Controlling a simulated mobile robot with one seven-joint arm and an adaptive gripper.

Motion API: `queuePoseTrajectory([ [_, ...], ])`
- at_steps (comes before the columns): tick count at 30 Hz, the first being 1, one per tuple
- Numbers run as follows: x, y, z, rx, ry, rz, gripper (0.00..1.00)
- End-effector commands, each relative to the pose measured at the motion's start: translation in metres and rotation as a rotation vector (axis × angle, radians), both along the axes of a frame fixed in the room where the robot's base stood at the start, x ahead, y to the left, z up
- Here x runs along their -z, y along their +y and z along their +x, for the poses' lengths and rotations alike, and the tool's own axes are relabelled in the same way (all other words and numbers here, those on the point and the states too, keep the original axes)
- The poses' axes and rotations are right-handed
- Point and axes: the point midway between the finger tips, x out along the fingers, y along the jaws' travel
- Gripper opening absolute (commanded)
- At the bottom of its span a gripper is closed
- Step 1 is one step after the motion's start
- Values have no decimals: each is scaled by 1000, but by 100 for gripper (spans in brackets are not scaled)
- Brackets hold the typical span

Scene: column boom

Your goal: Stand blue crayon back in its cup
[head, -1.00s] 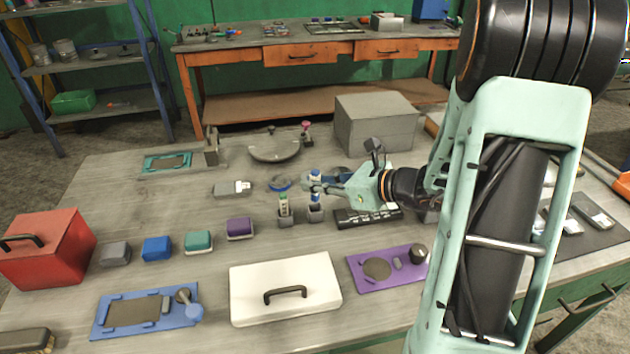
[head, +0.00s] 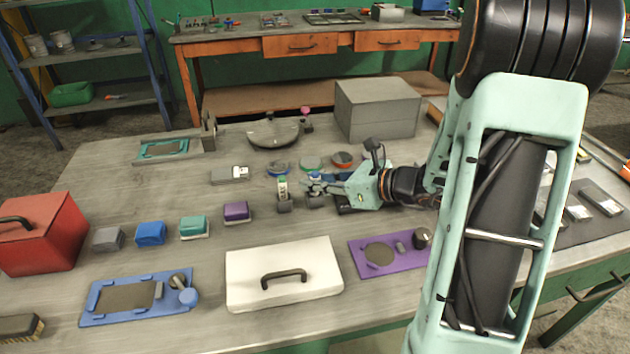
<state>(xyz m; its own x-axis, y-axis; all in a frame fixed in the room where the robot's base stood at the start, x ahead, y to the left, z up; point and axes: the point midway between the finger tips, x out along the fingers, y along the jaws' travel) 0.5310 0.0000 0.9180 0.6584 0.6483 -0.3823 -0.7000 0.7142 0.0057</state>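My gripper (head: 314,186) reaches in from the right, low over the table. Its fingers are around the blue crayon (head: 317,176), of which only a small blue part shows at the fingers. They appear shut on it. The crayon's cup (head: 314,201), small and dark grey, is directly below the fingers. The fingers hide the cup's mouth and the crayon's lower end, so I cannot tell how deep the crayon sits. Just left stands a similar cup (head: 284,206) with a green-and-white crayon (head: 282,187) upright in it.
Behind the gripper are blue (head: 278,168), green (head: 311,163) and orange (head: 343,159) round items. A dark keypad-like object lies partly under my wrist. A white lidded box (head: 283,290) and purple board (head: 380,270) lie in front. The table left of the cups has free room.

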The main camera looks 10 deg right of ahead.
Motion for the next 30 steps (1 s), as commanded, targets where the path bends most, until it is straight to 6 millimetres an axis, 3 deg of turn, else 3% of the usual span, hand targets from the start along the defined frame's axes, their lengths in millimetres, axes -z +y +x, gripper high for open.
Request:
queuePoseTrajectory([
  [4,0,0,0,0,0,0,32],
  [14,-2,-3,-3,1,0,0,32],
  [30,-40,-67,-67,3,-1,-1,32],
])
